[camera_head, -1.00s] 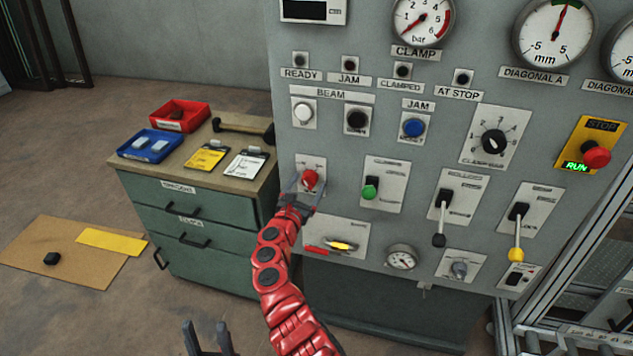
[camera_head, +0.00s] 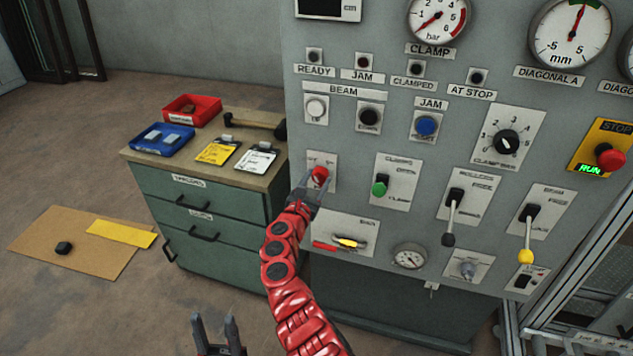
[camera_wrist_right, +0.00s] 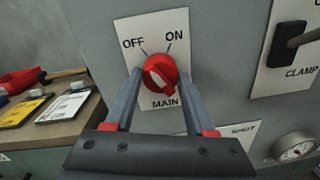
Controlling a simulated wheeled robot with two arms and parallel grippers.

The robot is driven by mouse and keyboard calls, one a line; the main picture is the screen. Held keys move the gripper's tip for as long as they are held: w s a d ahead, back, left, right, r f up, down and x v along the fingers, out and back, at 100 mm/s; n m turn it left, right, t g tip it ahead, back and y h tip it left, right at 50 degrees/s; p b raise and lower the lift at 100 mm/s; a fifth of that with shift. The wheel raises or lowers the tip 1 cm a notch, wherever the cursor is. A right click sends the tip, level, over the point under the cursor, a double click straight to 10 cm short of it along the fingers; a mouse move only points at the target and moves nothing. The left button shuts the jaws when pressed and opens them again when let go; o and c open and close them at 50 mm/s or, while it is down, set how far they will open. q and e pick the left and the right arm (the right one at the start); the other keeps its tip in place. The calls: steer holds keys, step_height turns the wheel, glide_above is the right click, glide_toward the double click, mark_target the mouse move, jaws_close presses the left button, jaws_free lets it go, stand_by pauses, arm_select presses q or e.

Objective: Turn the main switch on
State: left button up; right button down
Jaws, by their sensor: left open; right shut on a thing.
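The main switch (camera_head: 320,175) is a red rotary knob on a white plate at the panel's lower left. In the right wrist view the knob (camera_wrist_right: 160,74) sits below the OFF and ON labels, with MAIN under it. Its grip bar slants from upper left to lower right, its upper end toward the OFF side. My right gripper (camera_head: 314,185) is shut on the knob, one finger on each side, and also shows in the wrist view (camera_wrist_right: 160,98). My left gripper (camera_head: 218,325) is open and empty at the bottom, away from the panel.
A green-handled selector (camera_head: 380,187) is right of the switch. Levers, buttons and gauges cover the grey panel (camera_head: 400,150). A drawer cabinet (camera_head: 205,195) with red and blue trays stands left. A cardboard sheet (camera_head: 60,260) lies on the floor.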

steer(key=m+b, duration=0.1)
steer(key=m, duration=0.2)
steer(key=shift+b, duration=0.4)
steer(key=m+b, duration=0.2)
steer(key=shift+f+m, duration=0.1)
steer(key=shift+m, duration=0.3)
steer(key=m+b, duration=0.3)
steer(key=shift+m+b, duration=0.35)
steer(key=shift+m, duration=0.05)
steer(key=shift+r+m+y+b, duration=0.2)
steer(key=shift+m+y+b, duration=0.1)
steer(key=shift+m+b, duration=0.55)
steer(key=shift+c, duration=1.2)
jaws_free()
